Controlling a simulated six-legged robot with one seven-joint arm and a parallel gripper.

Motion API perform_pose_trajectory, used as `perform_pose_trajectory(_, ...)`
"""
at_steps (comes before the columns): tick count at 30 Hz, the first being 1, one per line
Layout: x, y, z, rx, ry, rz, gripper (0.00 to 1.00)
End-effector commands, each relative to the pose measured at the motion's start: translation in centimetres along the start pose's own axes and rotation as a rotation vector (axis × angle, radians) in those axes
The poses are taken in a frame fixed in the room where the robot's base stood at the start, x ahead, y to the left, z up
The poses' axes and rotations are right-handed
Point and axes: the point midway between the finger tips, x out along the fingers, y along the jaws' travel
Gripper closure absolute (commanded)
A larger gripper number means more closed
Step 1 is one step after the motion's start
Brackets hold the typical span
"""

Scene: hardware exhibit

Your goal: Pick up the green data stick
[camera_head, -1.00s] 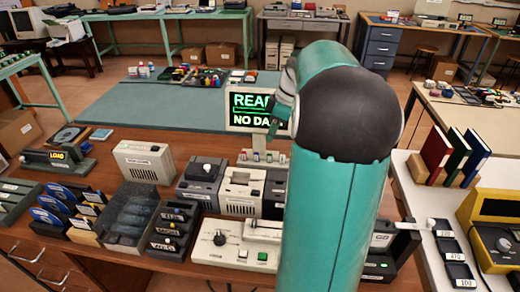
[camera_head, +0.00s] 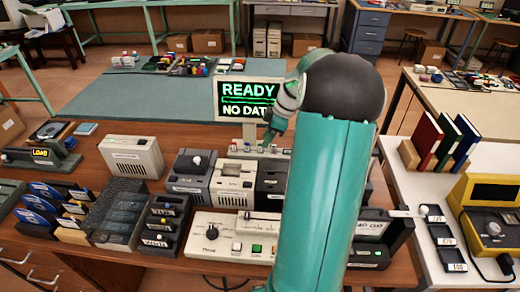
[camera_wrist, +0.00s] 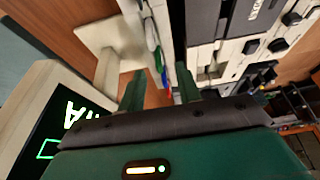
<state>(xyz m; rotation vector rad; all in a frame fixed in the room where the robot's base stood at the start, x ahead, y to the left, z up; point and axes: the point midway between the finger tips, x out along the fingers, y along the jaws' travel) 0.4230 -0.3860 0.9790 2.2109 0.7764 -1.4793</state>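A pale strip (camera_head: 258,154) with several small coloured sticks stands at the foot of the READY monitor (camera_head: 249,101). In the wrist view a row of small coloured sticks (camera_wrist: 158,60) runs down towards the fingers; green, blue and red show, but I cannot tell surely which is the green data stick. My gripper (camera_wrist: 160,86) is open, its two fingers apart, with the near end of the row between or just beyond them. No stick is clearly held. In the head view my gripper (camera_head: 276,132) is partly hidden by my arm, in front of the monitor's lower right side.
Grey and black devices (camera_head: 234,184) stand close in front of the strip, with a cream control box (camera_head: 232,236) nearer. The monitor stand is close to my fingers. Black trays (camera_head: 165,224) lie left; a white table with books (camera_head: 455,140) is right. A teal bench top (camera_head: 150,98) behind has free room.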

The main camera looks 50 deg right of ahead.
Motion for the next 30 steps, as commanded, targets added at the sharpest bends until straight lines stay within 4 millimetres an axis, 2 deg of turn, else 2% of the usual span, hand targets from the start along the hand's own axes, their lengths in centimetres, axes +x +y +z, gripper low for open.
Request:
perform_pose_trajectory(6,3.4,0.3,-0.3,0.002,0.000,-0.004,0.66)
perform_pose_trajectory(9,4.4,0.4,-0.3,0.001,0.000,-0.003,0.66)
perform_pose_trajectory(17,4.7,0.4,-0.3,0.001,0.000,0.000,0.66)
perform_pose_trajectory(22,4.7,0.4,-0.3,0.001,0.000,0.000,0.98)
perform_pose_trajectory(30,4.7,0.4,-0.3,0.001,0.000,0.000,1.00)
